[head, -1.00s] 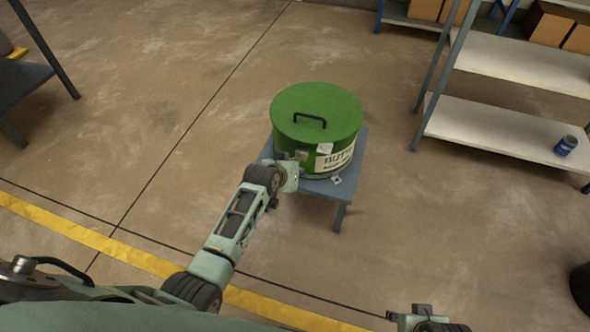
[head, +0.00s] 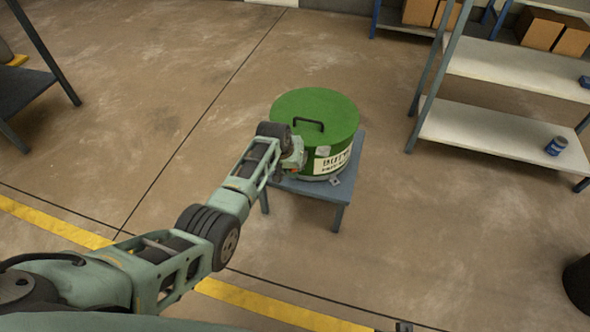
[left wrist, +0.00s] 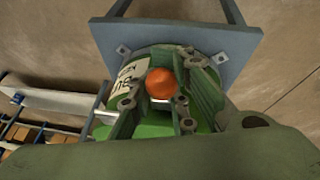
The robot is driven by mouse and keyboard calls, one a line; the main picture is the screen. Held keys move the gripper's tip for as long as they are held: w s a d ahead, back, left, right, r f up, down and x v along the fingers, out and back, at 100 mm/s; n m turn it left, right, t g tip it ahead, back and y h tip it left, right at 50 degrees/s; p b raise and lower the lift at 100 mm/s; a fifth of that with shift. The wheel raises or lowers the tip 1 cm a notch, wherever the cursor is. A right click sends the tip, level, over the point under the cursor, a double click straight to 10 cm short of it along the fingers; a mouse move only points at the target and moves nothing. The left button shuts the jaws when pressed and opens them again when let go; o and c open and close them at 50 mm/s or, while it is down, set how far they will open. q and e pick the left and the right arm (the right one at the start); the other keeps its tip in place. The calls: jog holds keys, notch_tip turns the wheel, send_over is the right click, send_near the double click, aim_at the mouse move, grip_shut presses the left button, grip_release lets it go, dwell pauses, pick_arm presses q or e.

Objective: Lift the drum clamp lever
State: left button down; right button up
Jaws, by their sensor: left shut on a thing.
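The green drum (head: 312,118) stands upright, with a black handle on its lid and a white label on its side. My left gripper (head: 299,166) is at the drum's left front side, near the label. In the left wrist view, my left gripper (left wrist: 160,101) has its fingers on both sides of an orange-red round knob (left wrist: 159,83) and is shut on it. The knob seems to be the end of the clamp lever; the rest of the lever is mostly hidden by the fingers. Only a small piece of what seems my right gripper (head: 403,327) shows at the bottom edge.
The drum rests on a small blue-grey table (head: 322,189) with bolted corner plates. A shelf rack (head: 490,129) with a blue can (head: 556,146) stands at the right. A dark bench (head: 25,85) is at the far left. The floor between them is clear.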

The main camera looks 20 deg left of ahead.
pick_arm(q)
jog(key=shift+w+a+r+g, duration=0.25)
jog(key=shift+a+r+g, duration=0.05)
jog(key=shift+a+g, duration=0.1)
dwell(0.3)
jog(key=c, duration=1.7)
grip_release()
jog(key=shift+d, duration=0.1)
jog(key=v, duration=1.2)
jog(key=shift+f, duration=0.15)
